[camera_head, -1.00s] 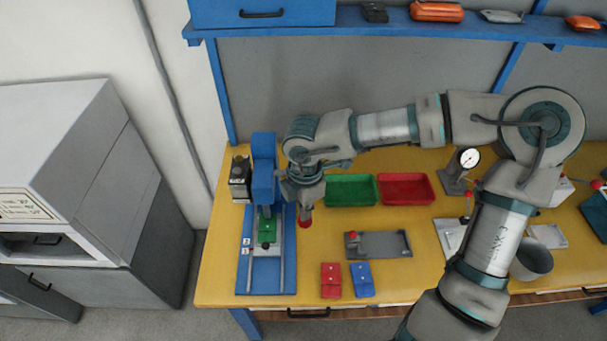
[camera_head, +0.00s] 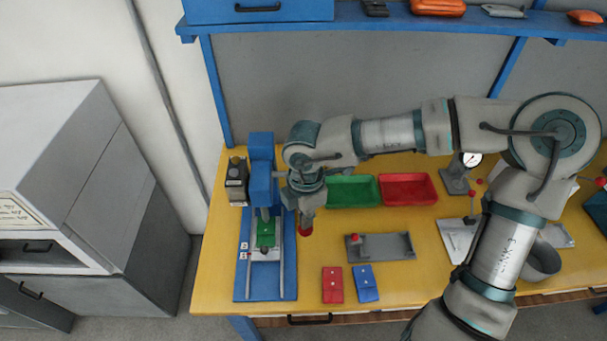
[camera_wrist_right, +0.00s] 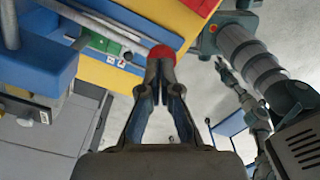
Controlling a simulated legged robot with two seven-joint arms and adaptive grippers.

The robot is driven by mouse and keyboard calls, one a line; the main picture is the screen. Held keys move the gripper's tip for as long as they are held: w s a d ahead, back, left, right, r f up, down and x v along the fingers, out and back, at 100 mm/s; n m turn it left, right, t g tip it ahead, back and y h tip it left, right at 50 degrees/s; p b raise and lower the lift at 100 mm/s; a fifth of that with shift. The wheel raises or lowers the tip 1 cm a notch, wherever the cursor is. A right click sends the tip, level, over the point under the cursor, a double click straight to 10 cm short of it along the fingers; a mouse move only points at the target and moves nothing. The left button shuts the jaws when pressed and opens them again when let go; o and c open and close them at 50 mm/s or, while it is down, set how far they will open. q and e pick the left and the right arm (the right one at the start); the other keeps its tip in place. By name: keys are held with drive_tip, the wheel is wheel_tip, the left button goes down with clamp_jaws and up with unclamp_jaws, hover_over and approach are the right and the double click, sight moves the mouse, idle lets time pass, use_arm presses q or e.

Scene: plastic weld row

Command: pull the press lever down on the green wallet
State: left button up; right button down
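The blue press (camera_head: 261,185) stands at the left end of the yellow table on a blue base. The green wallet (camera_head: 266,234) lies under its head between two rails, and its green edge also shows in the wrist view (camera_wrist_right: 104,46). The press lever ends in a red knob (camera_head: 305,231) to the right of the press; the knob also shows in the wrist view (camera_wrist_right: 161,53). My right gripper (camera_head: 306,210) points down over the knob, with its fingers closed together on it; the lever's rod is mostly hidden. My left gripper is not in view.
A green tray (camera_head: 353,204) and a red tray (camera_head: 407,202) lie right of my gripper. A grey fixture (camera_head: 385,253), a red wallet (camera_head: 333,285) and a blue wallet (camera_head: 364,284) lie nearer the front. A dark box (camera_head: 237,182) stands left of the press.

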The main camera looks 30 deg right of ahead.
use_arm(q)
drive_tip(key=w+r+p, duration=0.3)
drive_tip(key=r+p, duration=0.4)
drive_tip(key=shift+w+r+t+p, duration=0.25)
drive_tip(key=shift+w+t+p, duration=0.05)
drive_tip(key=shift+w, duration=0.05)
use_arm(e)
drive_tip(key=w+d+r, duration=0.1)
drive_tip(key=w+r, duration=0.1)
drive_tip(key=r, duration=0.5)
drive_tip(key=w+d+r, duration=0.2)
drive_tip(key=r, duration=0.5)
drive_tip(key=shift+w+r, duration=0.2)
drive_tip(key=shift+r, duration=0.05)
